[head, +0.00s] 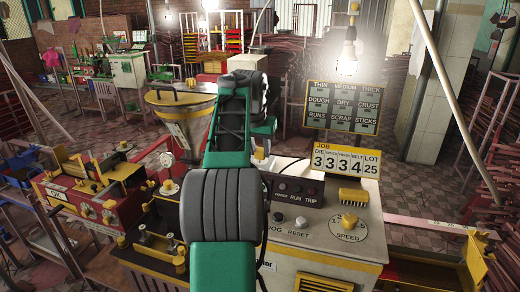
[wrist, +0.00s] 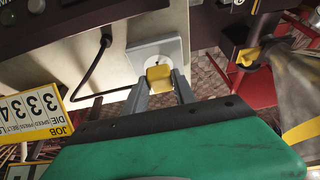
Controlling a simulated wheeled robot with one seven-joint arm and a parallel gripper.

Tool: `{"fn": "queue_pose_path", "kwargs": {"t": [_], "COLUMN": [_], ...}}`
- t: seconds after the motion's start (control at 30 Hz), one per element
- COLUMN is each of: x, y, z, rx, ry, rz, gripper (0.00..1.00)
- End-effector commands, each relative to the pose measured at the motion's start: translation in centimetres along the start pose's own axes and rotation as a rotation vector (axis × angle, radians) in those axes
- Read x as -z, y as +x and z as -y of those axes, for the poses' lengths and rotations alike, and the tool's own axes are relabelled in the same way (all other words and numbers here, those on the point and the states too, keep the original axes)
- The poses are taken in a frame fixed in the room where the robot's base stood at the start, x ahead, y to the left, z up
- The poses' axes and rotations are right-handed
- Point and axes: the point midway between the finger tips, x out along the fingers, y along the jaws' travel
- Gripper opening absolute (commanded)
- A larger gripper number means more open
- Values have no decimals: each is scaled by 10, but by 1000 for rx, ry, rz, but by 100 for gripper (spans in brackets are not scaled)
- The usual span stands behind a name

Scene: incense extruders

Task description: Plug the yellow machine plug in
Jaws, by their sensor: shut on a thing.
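In the wrist view my gripper (wrist: 161,88) is shut on the yellow plug (wrist: 159,77), with one grey finger on each side of it. A white socket plate with a round recess (wrist: 146,54) is just beyond the plug. The plug overlaps the lower part of the recess; I cannot tell whether it touches or enters the socket. A black cord (wrist: 89,72) hangs on a pale panel left of the socket; its link to the plug is not visible.
The cream machine (head: 335,225) has a control panel, a yellow speed knob (head: 349,221) and a number board (head: 346,158). A hopper (head: 182,115) and a red machine (head: 90,195) stand left. In the wrist view a yellow-banded grey part (wrist: 295,85) is close at right.

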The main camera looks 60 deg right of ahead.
Motion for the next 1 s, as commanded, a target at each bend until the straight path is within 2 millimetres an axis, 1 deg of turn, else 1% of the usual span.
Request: {"fn": "queue_pose_path", "kwargs": {"t": [0.83,0.87,1.0], "x": [-6,-6,-5], "y": [14,14,13], "z": [0,0,0], "rx": [0,0,0], "ry": [0,0,0], "rz": [0,0,0], "gripper": [0,33,44]}}
